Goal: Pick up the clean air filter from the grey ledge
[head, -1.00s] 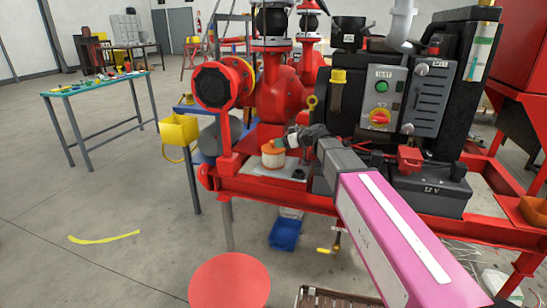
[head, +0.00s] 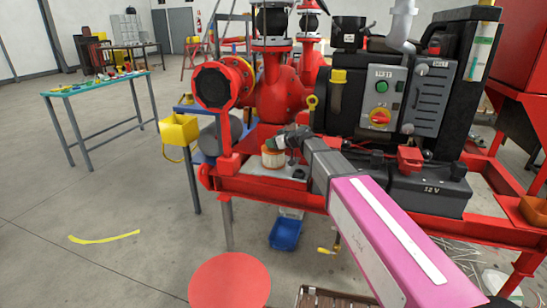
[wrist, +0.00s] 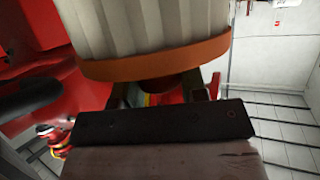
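The air filter (head: 273,157) is a short cylinder with a pale pleated body and orange rims. In the head view it is upright at the grey ledge (head: 262,171), at the front left of the red skid. My gripper (head: 284,141) is at its upper right side, very close to it. In the wrist view the filter (wrist: 155,25) fills the top middle, with its orange rim (wrist: 155,62) just beyond the dark gripper body (wrist: 150,120). The rim and body hide most of the fingers, so their grip and any contact with the filter are unclear.
A red pump (head: 282,90) stands behind the ledge. A control box (head: 383,95) and a black battery (head: 430,188) are to the right of my arm. A yellow bin (head: 179,130) is left of the skid. Open floor lies at the left.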

